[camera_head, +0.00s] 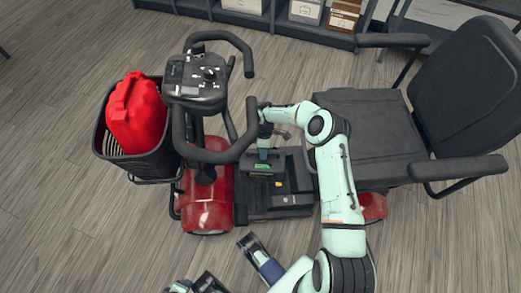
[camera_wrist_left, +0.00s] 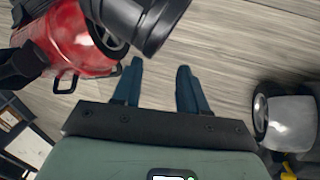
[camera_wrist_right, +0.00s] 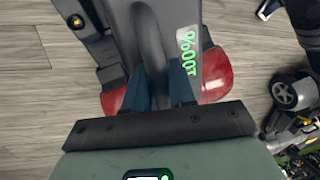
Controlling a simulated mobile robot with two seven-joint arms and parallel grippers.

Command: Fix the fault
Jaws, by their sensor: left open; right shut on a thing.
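A red and black scooter (camera_head: 207,205) stands with its dark footboard (camera_head: 287,204) and seat (camera_head: 365,130) toward the right. My right gripper (camera_head: 264,152) is low over the front of the footboard, at a dark battery with a green label (camera_head: 262,167). In the right wrist view the fingers of my right gripper (camera_wrist_right: 160,68) are shut on the handle of the battery (camera_wrist_right: 188,75); its green label reads 100%. I cannot tell whether the battery is seated or lifted. My left gripper (camera_wrist_left: 159,70) is open and empty in the left wrist view.
A dark basket (camera_head: 158,160) on the scooter's front holds a red canister (camera_head: 137,113). The handlebar (camera_head: 217,152) stands close left of my right gripper. Low shelves (camera_head: 285,27) with boxes line the back. The wooden floor (camera_head: 60,230) at left is clear.

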